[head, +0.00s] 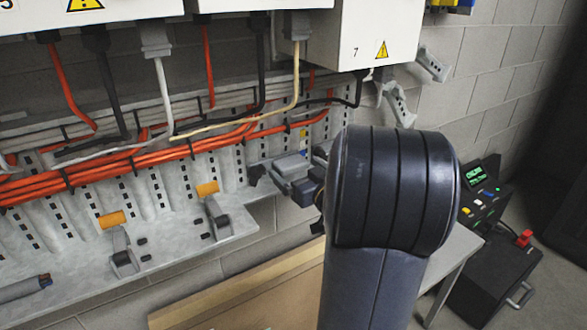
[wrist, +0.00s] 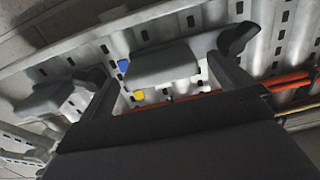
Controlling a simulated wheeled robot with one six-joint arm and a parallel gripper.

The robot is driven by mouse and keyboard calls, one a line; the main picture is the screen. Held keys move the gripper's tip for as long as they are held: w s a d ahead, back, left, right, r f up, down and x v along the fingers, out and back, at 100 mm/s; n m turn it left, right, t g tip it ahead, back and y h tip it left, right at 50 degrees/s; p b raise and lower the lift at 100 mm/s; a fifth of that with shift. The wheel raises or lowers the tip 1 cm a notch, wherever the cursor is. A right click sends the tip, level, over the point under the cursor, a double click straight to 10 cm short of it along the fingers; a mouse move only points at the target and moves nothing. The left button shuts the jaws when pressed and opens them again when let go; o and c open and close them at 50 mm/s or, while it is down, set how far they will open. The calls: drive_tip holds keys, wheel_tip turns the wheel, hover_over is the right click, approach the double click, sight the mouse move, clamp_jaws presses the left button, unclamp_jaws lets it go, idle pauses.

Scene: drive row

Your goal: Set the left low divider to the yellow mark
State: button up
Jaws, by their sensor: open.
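A pale grey divider (wrist: 160,65) lies between the two dark fingers of my open gripper (wrist: 165,58) in the wrist view. I cannot tell whether either finger touches it. The yellow mark (wrist: 139,95) shows just below this divider, and a blue mark (wrist: 123,65) is at its left end. In the head view the divider (head: 290,163) is right of centre, beside my arm. The yellow mark (head: 304,133) is on the slotted panel above it. My wrist hides part of the gripper there. Another grey piece (wrist: 50,96) is left of the fingers in the wrist view.
Orange cables (head: 150,158) run along the slotted panel (head: 170,185). Grey latches (head: 122,252) with orange tabs (head: 112,219) stand on the lower ledge to the left. White numbered boxes (head: 360,35) hang above. A black control box (head: 490,240) is at the right.

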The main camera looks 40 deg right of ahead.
drive_tip(key=shift+w, duration=1.05)
